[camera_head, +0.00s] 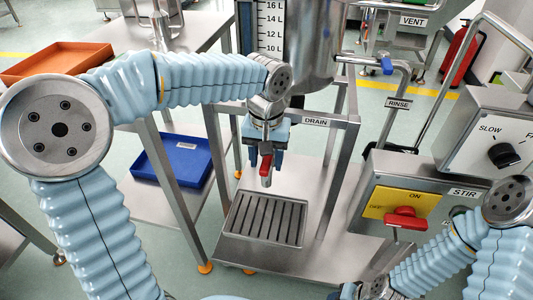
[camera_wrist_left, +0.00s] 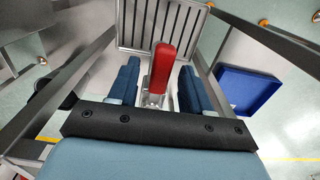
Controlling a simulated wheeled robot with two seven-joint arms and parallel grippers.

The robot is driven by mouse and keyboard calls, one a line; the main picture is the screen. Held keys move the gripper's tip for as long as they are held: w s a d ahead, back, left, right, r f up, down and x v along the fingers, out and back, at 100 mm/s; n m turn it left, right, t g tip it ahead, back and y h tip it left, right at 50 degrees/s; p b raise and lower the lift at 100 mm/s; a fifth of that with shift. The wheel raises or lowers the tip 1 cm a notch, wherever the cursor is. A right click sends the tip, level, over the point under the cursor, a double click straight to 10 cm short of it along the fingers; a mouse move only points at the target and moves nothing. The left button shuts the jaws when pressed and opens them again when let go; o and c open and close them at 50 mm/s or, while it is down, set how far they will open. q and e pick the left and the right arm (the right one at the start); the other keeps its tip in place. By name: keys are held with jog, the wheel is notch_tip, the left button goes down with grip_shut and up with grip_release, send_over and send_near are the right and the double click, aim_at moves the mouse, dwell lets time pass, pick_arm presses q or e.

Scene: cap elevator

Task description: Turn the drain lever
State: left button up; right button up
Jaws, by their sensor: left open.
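The drain lever (camera_head: 265,166) is a red handle on a metal valve below the DRAIN label (camera_head: 316,121), above a slotted drain grate. My left gripper (camera_head: 264,150) is at the lever, its blue fingers pointing down. In the left wrist view the red lever (camera_wrist_left: 163,65) stands between the two blue fingers, with a visible gap on each side. The left gripper (camera_wrist_left: 160,80) is open.
The slotted grate (camera_head: 265,220) lies on the steel shelf below the valve. A steel frame post stands on each side. A blue tray (camera_head: 180,160) sits to the left, an orange tray (camera_head: 58,60) further back. A STIR control box (camera_head: 405,200) with a red switch stands right.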

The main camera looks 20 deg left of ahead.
aim_at(266, 162)
pick_arm(q)
notch_tip(266, 162, up, 14)
jog(key=p, duration=0.2)
pick_arm(e)
notch_tip(266, 162, up, 2)
jog(key=shift+a, duration=0.15)
pick_arm(q)
jog(key=shift+f, duration=0.15)
pick_arm(e)
jog(key=shift+s, duration=0.1)
